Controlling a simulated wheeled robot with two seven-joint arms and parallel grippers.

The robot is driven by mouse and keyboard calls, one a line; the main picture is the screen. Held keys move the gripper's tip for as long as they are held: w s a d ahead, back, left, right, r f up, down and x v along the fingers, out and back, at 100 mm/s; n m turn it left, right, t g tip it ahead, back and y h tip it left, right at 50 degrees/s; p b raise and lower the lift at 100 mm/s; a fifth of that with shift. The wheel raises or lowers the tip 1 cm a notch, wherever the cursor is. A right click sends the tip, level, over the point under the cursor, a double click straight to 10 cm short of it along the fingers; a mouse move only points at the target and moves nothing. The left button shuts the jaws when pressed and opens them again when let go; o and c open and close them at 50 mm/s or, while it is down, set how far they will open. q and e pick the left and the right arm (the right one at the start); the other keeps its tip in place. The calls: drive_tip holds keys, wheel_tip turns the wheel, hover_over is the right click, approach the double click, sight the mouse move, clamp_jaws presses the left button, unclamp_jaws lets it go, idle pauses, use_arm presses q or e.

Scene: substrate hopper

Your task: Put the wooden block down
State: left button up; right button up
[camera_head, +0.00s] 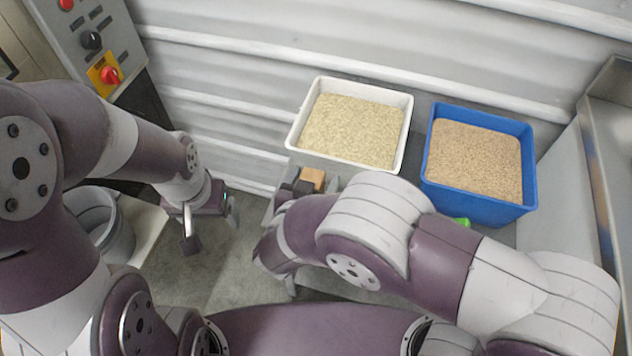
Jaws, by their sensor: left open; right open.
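The wooden block (313,178) is small and tan. It shows just in front of the white tub, next to dark finger parts of my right gripper (296,187). My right gripper is open; my own forearm and wrist hide much of it and what lies under the block. I cannot tell whether the block touches a finger or what it rests on. My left gripper (191,238) is open and empty, pointing down over the grey floor at the left, well apart from the block.
A white tub (292,141) of pale grain and a blue tub (478,207) of brown grain stand by the corrugated wall. A small green thing (462,222) is partly hidden beside the blue tub. A grey bucket (121,240) and a control panel (84,42) are at the left.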

drive_tip(key=shift+s, duration=0.15)
drive_tip(key=shift+c, duration=0.6)
drive_tip(key=c, duration=1)
